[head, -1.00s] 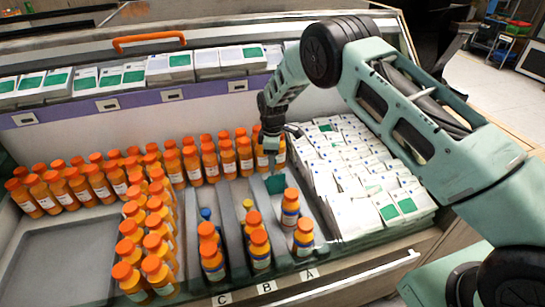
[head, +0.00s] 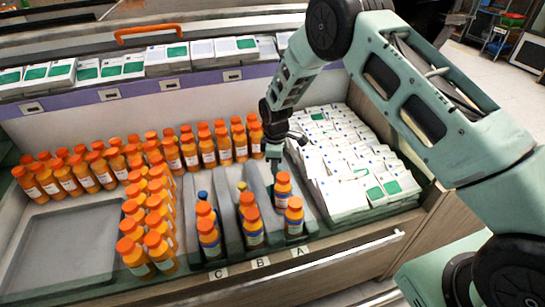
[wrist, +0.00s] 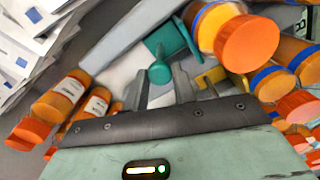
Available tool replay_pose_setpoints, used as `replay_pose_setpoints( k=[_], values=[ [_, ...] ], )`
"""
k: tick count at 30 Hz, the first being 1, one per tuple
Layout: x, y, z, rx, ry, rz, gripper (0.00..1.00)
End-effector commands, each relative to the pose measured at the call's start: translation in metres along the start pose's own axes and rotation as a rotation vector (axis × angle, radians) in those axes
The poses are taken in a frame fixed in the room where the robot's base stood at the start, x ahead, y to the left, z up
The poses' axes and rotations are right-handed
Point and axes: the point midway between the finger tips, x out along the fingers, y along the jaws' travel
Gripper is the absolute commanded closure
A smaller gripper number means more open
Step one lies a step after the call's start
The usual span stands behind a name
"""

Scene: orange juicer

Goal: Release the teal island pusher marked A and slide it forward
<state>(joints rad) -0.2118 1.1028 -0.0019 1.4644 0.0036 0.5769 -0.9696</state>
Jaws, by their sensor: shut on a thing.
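The teal pusher (wrist: 172,38) shows in the wrist view as a plate with a round knob towards me. The knob lies between the two fingers of my gripper (wrist: 161,78), which are shut on it. In the head view my gripper (head: 275,155) reaches down at the back of the lane marked A (head: 299,251), and the pusher is mostly hidden there. Two orange-capped bottles (head: 283,190) stand in that lane in front of the pusher. In the wrist view a large orange cap (wrist: 246,42) is just beyond the pusher.
White boxes (head: 350,160) fill the area right of the lane. Lanes marked B (head: 260,262) and C (head: 218,273) lie left, with bottles and a yellow pusher (wrist: 208,77). More orange bottles (head: 205,150) stand close behind and left.

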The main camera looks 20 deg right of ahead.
Motion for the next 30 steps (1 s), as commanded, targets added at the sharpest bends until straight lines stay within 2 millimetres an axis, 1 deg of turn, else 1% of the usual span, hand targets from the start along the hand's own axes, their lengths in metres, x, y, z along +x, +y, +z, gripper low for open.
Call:
replay_pose_setpoints(
  k=[11,12,13,14,23,26,29,30],
  values=[
    [-0.001,-0.001,0.001,-0.001,0.002,0.005,1.00],
    [-0.001,-0.001,0.001,-0.001,0.002,0.005,0.62],
    [-0.001,-0.001,0.001,-0.001,0.002,0.005,0.54],
    [-0.001,-0.001,0.001,-0.001,0.002,0.005,0.51],
    [-0.002,-0.001,0.001,-0.001,0.002,0.005,0.51],
    [-0.010,0.000,0.000,0.000,0.004,0.006,0.51],
    [-0.024,0.000,0.000,0.000,0.005,0.008,0.51],
    [-0.032,0.000,0.000,0.000,0.004,0.008,0.51]
  ],
)
